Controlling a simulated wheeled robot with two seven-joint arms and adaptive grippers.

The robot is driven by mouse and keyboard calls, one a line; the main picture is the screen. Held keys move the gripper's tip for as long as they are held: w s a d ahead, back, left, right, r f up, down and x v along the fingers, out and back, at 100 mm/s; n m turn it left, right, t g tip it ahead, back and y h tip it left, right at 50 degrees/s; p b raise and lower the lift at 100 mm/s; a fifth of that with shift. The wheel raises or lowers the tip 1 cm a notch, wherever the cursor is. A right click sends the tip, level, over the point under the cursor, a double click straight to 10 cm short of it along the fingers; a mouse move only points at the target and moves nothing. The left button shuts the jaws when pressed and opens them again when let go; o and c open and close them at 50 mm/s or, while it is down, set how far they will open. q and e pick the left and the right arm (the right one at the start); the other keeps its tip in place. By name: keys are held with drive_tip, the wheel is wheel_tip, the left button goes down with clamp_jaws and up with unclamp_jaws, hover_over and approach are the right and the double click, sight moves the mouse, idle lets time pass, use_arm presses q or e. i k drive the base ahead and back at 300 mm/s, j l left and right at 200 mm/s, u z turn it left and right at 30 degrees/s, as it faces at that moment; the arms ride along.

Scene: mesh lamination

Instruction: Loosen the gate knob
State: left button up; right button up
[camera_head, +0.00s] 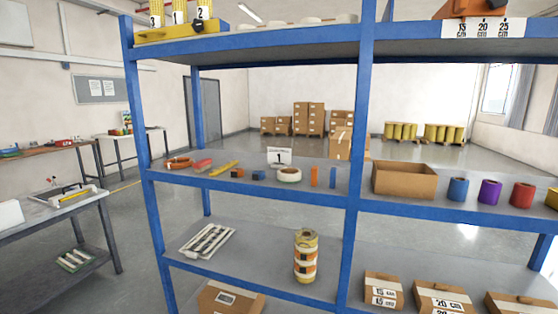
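Neither of my grippers is in view.
A blue-framed shelf (355,190) fills the middle and right, close in front. It bears rolls, an open cardboard box (403,180), a yellow-banded cylinder (306,256) and small coloured parts. Free floor (150,285) shows between bench and shelf. Cartons (308,118) stand far behind.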

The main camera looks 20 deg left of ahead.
sight(198, 24)
drive_tip(key=j+u, duration=0.5)
drive_tip(key=i+j+u, duration=0.2)
drive_tip(key=j+u, duration=0.3)
